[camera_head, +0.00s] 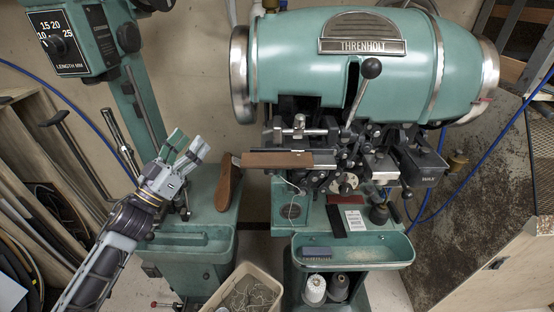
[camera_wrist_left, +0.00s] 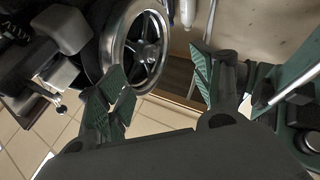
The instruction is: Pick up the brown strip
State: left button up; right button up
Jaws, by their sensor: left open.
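A brown strip (camera_head: 277,159) lies roughly level on the front of the green stitching machine (camera_head: 400,50), below its barrel-shaped body. A second brown piece, shaped like a shoe sole (camera_head: 228,185), stands upright at the green stand, just left of that strip. My left gripper (camera_head: 189,144) is open and empty, left of both brown pieces and apart from them. In the left wrist view its green-padded fingers (camera_wrist_left: 158,78) are spread with nothing between them. I cannot make out the brown strip for sure in that view. My right gripper is not in view.
A spoked wheel (camera_wrist_left: 143,45) shows behind the fingers in the wrist view. A bin of thread (camera_head: 250,292) stands on the floor. A green tray (camera_head: 375,250) holds a brush (camera_head: 316,252), with thread spools (camera_head: 314,288) below. A lever with a black ball (camera_head: 370,68) juts out above the strip.

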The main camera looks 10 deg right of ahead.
pick_arm(q)
jog(key=shift+s+a+r+m+g+h, duration=0.4)
jog(key=shift+s+m+g, duration=2.3)
jog(key=shift+g, duration=2.4)
jog(key=shift+s+a+r+m+g+h, duration=0.2)
jog(key=shift+s+a+m+g+h, duration=0.35)
jog(key=shift+s+m+g, duration=2.55)
jog(key=w+d+m+g+p, duration=0.1)
jog(key=d+g, duration=0.3)
jog(key=d, duration=0.4)
jog(key=shift+d, duration=0.3)
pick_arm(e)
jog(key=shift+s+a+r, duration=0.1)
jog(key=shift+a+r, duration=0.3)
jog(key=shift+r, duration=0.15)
